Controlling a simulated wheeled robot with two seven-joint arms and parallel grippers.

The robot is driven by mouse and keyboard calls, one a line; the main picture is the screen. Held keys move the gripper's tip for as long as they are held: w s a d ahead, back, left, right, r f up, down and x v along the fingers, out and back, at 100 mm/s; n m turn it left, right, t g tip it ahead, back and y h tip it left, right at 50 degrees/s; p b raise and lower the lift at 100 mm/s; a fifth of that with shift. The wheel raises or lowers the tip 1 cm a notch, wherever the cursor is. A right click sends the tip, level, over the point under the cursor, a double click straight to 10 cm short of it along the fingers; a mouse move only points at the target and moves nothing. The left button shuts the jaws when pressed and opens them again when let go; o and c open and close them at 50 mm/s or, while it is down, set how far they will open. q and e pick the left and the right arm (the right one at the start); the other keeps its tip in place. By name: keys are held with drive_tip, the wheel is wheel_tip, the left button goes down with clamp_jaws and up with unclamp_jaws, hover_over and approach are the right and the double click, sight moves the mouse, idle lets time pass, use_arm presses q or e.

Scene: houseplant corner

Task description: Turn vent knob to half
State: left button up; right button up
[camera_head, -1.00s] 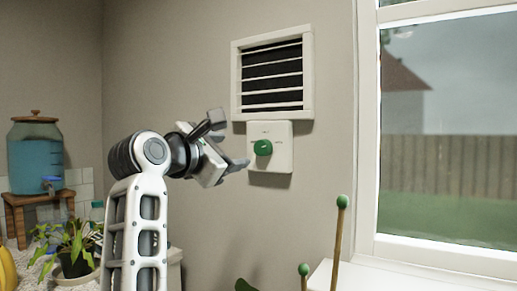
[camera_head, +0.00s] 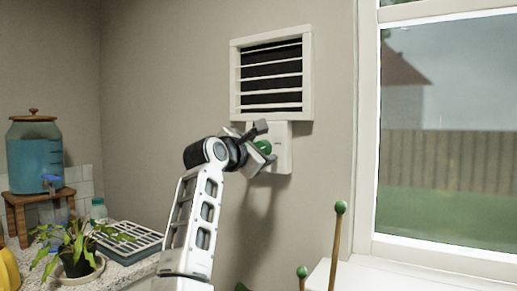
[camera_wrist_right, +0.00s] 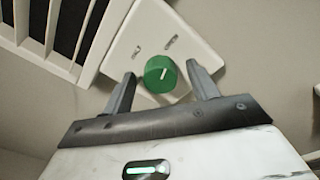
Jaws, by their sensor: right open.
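The green vent knob (camera_head: 264,146) sits on a white plate (camera_head: 284,158) on the wall, below the vent. In the right wrist view the knob (camera_wrist_right: 160,75) is round, with a short white line on its face slanting up and to the right. Small dark marks show on the plate (camera_wrist_right: 150,32), too small to read. My right gripper (camera_head: 267,144) is open at the plate and partly covers the knob. In the wrist view its fingers (camera_wrist_right: 162,72) stand on either side of the knob, with gaps visible. My left gripper is not in view.
The slatted vent (camera_head: 306,75) is directly above the plate. The window frame (camera_head: 367,150) is to the right. Green-tipped stakes (camera_head: 340,207) rise at the lower right. A potted plant (camera_head: 76,262), a slotted tray (camera_head: 130,237) and a water dispenser (camera_head: 35,160) are at the left.

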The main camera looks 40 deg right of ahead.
drive_tip(key=c, duration=1)
